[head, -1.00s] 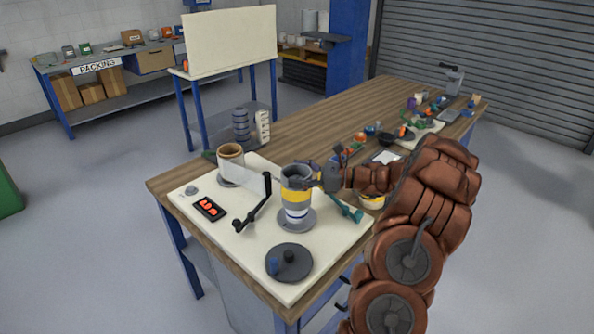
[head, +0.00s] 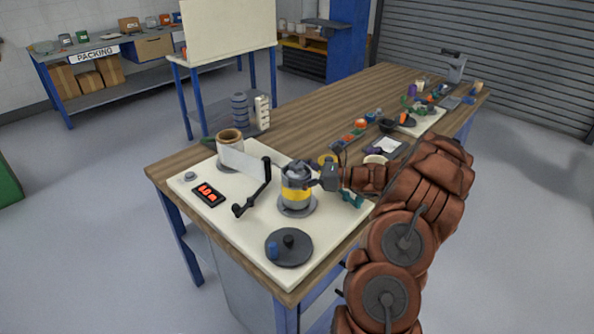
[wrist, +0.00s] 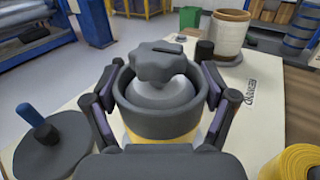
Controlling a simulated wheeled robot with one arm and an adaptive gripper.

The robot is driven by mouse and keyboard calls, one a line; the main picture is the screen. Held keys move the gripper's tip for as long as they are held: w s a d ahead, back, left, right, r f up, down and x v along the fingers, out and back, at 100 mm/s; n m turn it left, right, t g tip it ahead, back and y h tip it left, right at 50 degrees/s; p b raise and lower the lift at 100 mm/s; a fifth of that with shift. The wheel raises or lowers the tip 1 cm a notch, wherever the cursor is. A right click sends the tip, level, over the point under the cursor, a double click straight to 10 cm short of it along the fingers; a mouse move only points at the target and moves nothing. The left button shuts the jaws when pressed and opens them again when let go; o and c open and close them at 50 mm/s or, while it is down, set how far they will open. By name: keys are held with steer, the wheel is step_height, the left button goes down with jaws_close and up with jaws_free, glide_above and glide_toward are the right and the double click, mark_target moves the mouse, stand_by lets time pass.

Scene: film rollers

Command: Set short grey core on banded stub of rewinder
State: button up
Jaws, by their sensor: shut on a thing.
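In the wrist view the core (wrist: 165,122) encircles a grey lobed knob (wrist: 158,64) at the stub's top. I cannot tell whether the core's lower edge touches the flange. My gripper (head: 311,177) is shut on the core. In the wrist view my gripper (wrist: 160,105) has its fingers against both sides.
A yellow roll (wrist: 296,163) is near on the right.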

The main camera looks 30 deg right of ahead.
steer(key=shift+f, duration=0.15)
steer(key=o, duration=1.1)
steer(key=v, duration=1.2)
steer(key=shift+s, duration=0.1)
